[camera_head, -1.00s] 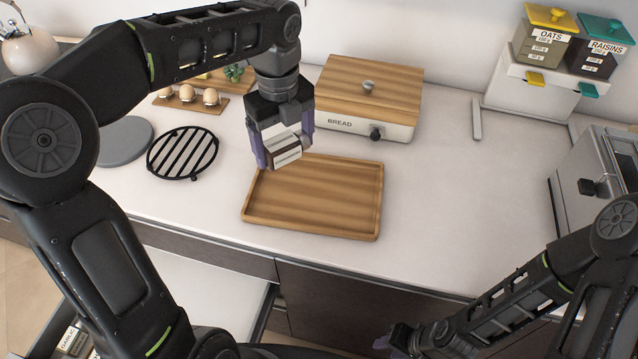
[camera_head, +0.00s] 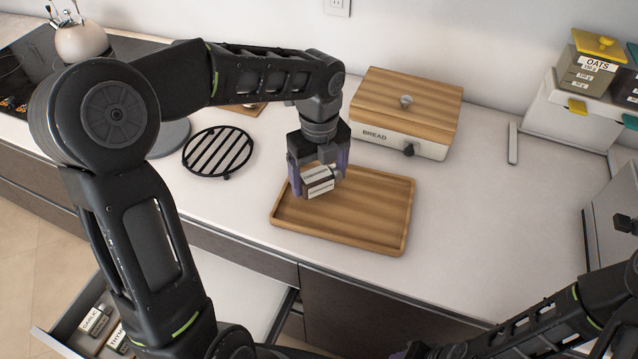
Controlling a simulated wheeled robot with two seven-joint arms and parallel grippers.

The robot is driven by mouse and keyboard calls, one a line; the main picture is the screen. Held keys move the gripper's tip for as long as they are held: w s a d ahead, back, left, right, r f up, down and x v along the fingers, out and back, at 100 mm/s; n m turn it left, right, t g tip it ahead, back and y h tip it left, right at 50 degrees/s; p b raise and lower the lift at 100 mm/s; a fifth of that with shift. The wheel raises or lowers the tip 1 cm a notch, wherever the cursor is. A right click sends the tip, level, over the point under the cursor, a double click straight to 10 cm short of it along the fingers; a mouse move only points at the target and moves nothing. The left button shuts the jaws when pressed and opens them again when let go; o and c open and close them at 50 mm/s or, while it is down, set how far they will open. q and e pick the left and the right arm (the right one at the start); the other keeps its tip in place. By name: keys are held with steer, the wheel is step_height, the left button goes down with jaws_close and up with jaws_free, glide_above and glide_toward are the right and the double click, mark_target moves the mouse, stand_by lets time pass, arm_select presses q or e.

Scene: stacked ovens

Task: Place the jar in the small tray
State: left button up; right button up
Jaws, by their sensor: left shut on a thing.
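My left gripper (camera_head: 318,182) is shut on a small jar (camera_head: 319,181) with a pale label and a metallic lid. The jar lies on its side between the fingers, over the left back part of the small wooden tray (camera_head: 372,240). I cannot tell whether the jar touches the tray. The tray is rectangular, with a raised rim, and nothing else shows in it. My right arm comes in at the lower right; its gripper (camera_head: 410,350) is only partly visible at the bottom edge, and its fingers cannot be made out.
A bread box (camera_head: 402,138) stands behind the tray. A round black trivet (camera_head: 218,152) lies to the left. An open drawer (camera_head: 232,287) with several labelled jars (camera_head: 95,320) is at lower left. Oats container (camera_head: 592,72) is at right. The counter right of the tray is clear.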

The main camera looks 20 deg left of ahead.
mark_target(319, 186)
arm_select(q)
steer(key=shift+f, duration=1.45)
steer(key=shift+f, duration=0.15)
steer(key=o, duration=1.3)
step_height(319, 186, up, 12)
steer(key=shift+r, duration=0.2)
